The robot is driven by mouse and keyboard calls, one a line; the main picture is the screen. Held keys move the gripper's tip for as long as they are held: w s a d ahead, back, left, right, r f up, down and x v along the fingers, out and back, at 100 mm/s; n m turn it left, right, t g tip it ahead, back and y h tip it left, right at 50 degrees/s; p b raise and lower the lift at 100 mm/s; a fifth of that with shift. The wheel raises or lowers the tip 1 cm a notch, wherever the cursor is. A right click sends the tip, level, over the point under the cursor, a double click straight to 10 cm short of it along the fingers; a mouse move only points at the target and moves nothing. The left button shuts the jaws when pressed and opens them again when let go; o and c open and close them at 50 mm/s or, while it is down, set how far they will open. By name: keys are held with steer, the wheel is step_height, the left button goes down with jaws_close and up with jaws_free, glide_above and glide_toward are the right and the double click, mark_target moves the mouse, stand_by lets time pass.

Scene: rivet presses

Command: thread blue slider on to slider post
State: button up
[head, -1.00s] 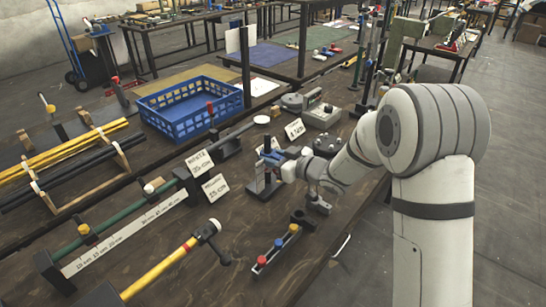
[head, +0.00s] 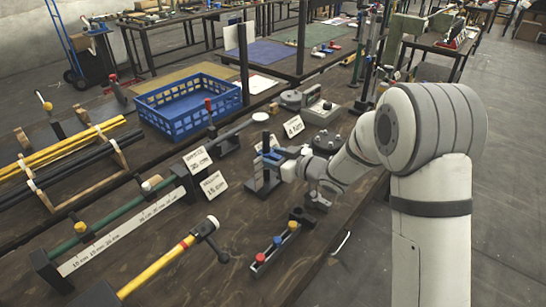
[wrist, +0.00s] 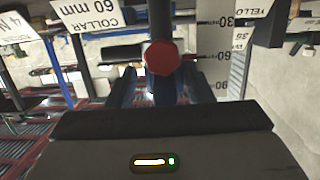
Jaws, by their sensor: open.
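In the head view, a dark upright stand (head: 254,174) with blue parts (head: 270,146) is on the table in front of my gripper (head: 292,171). I cannot tell which blue part is the slider, or whether it is around the post. My gripper reaches left to the stand, and its fingertips are hard to make out there. In the wrist view, my gripper (wrist: 163,88) is open, with dark fingers on either side. A red round knob (wrist: 162,57) on a dark bluish upright shows between them; contact is unclear.
A rack with red, blue and yellow caps (head: 278,243) lies in front. White signs (head: 197,160) stand left of the stand, near a green rail (head: 115,218). A blue crate (head: 187,112) is behind. The wrist view shows a marked scale (wrist: 215,55) beside the knob.

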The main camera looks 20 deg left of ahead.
steer(key=shift+s+a+f, duration=0.1)
steer(key=shift+s+a, duration=0.05)
steer(key=shift+s, duration=0.15)
steer(key=shift+s+d, duration=0.1)
steer(key=shift+d, duration=0.35)
steer(key=v, duration=0.7)
steer(key=shift+w+d, duration=0.1)
steer(key=shift+w, duration=0.1)
